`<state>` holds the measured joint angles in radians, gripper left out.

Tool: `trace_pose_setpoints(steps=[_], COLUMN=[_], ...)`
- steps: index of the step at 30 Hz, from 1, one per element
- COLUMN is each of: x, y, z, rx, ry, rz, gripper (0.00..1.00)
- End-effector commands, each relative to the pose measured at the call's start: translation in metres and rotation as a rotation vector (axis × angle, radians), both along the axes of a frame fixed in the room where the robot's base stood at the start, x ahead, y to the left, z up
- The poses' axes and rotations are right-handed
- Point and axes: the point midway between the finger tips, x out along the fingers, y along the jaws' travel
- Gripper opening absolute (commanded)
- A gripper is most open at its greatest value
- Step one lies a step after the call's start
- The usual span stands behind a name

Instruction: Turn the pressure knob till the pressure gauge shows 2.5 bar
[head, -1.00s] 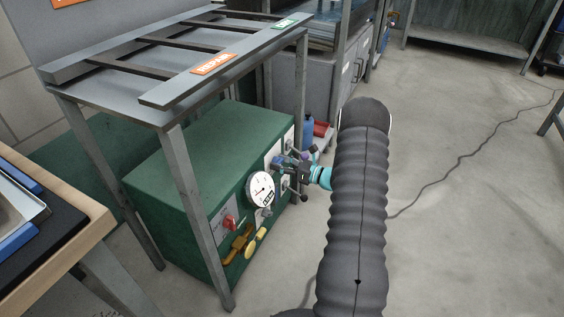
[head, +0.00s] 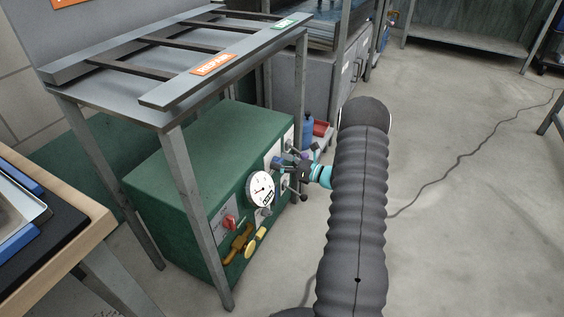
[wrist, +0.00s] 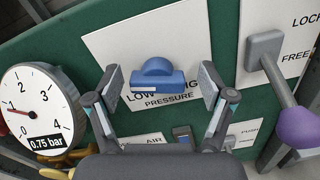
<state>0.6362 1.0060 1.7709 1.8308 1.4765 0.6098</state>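The blue pressure knob (wrist: 157,77) sits on a white plate labelled PRESSURE on the green cabinet (head: 190,150). In the wrist view its bar lies nearly level. My gripper (wrist: 161,88) is open, with one finger on each side of the knob and a clear gap on both sides. The fingers partly cover the label. In the head view my gripper (head: 300,168) is at the cabinet's front panel, partly hidden by my arm. The round pressure gauge (wrist: 35,112) reads 0.75 bar on its display. The gauge (head: 261,190) also shows in the head view.
A grey lever with a purple ball end (wrist: 298,128) stands out right of the knob. A red knob (head: 229,222) and yellow handles (head: 250,245) are lower on the panel. A table frame (head: 190,190) stands over the cabinet. Open floor lies to the right.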

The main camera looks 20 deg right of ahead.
Motion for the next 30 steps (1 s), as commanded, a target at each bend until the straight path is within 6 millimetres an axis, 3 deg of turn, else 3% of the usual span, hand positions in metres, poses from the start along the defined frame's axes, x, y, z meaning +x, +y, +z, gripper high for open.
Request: trace_pose_setpoints(steps=[11, 24, 30], x=[-0.008, -0.071, -0.089], y=[-0.004, -0.055, -0.069], z=[-0.002, -0.001, -0.001], rx=[0.002, 0.000, 0.001], ry=[0.004, 0.003, 0.002], rz=[0.003, -0.001, 0.001], gripper=[0.81, 0.81, 0.81])
